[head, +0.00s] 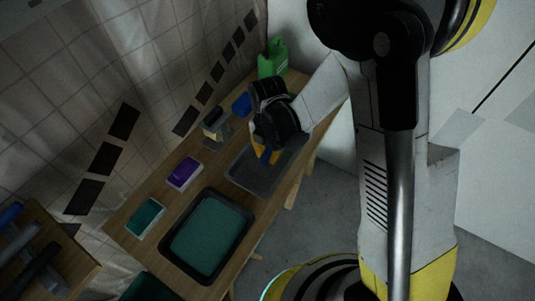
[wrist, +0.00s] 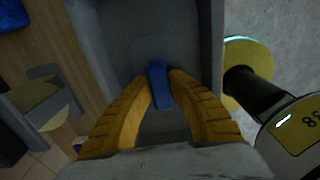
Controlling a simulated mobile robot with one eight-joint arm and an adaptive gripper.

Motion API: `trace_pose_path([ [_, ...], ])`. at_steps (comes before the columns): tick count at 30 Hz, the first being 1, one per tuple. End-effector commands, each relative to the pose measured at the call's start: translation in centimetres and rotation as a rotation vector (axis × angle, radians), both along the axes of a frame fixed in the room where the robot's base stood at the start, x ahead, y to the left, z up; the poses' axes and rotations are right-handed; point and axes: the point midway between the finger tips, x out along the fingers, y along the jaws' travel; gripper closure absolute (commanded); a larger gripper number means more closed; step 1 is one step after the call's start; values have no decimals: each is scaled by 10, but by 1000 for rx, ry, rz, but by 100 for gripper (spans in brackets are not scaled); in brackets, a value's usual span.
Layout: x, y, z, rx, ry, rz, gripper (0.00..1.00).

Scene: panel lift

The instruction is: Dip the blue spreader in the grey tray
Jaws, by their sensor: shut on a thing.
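The blue spreader (wrist: 159,88) is between the two yellow fingers of my gripper (wrist: 160,82) in the wrist view, and the gripper is shut on it. In the head view my gripper (head: 266,154) is over the grey tray (head: 252,181), with a bit of blue between the fingers. The grey tray also shows in the wrist view (wrist: 209,35), around and beneath the spreader. I cannot tell whether the spreader touches the tray's floor. Its lower end is partly hidden by my gripper in the head view.
The wooden table (head: 165,215) also holds a black tray with teal content (head: 208,235), a teal box (head: 146,218), a purple box (head: 184,173), a blue item (head: 241,103) and a green jug (head: 273,60). A tiled wall (head: 105,60) runs along the table's left side.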

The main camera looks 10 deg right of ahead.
Motion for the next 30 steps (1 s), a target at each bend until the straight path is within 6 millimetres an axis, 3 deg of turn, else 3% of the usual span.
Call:
trace_pose_path([
  [14,0,0,3,0,0,0,100],
  [30,0,0,60,0,0,0,100],
])
